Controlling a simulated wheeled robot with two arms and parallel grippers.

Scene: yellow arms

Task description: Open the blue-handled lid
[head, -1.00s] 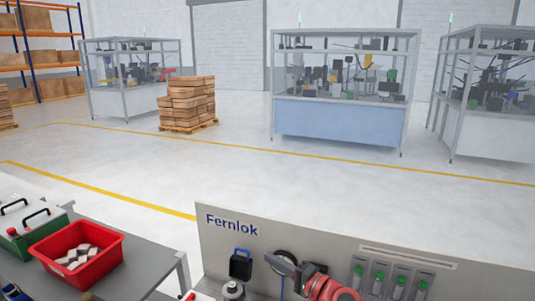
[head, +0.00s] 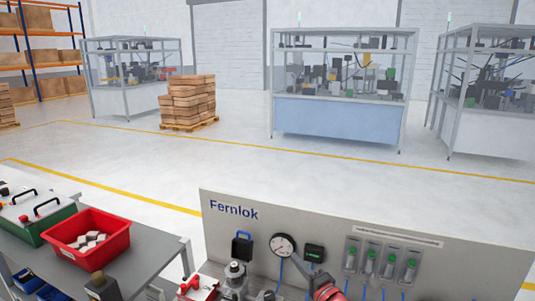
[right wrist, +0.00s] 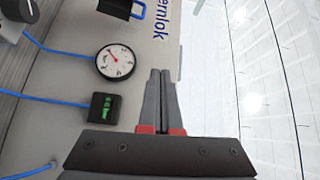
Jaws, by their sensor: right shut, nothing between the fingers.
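A black, box-like part with a blue loop handle (head: 242,246) is on the left of the grey Fernlok panel. It is the only blue handle I can make out, and I cannot tell if it is the lid. Its edge shows at the top of the right wrist view (right wrist: 116,8). My right gripper (head: 317,270) is in front of the panel, right of the blue handle and below the gauge. In the right wrist view its fingers (right wrist: 161,73) are together and empty, apart from the blue handle. My left gripper is not in view.
The panel (head: 226,224) carries a round gauge (head: 283,246), a green display (head: 314,253) and several green-topped units. Blue tubes run below. A metal fitting (head: 235,280) stands before the panel. At left, a red bin (head: 90,258) holds light blocks beside a green case (head: 44,227).

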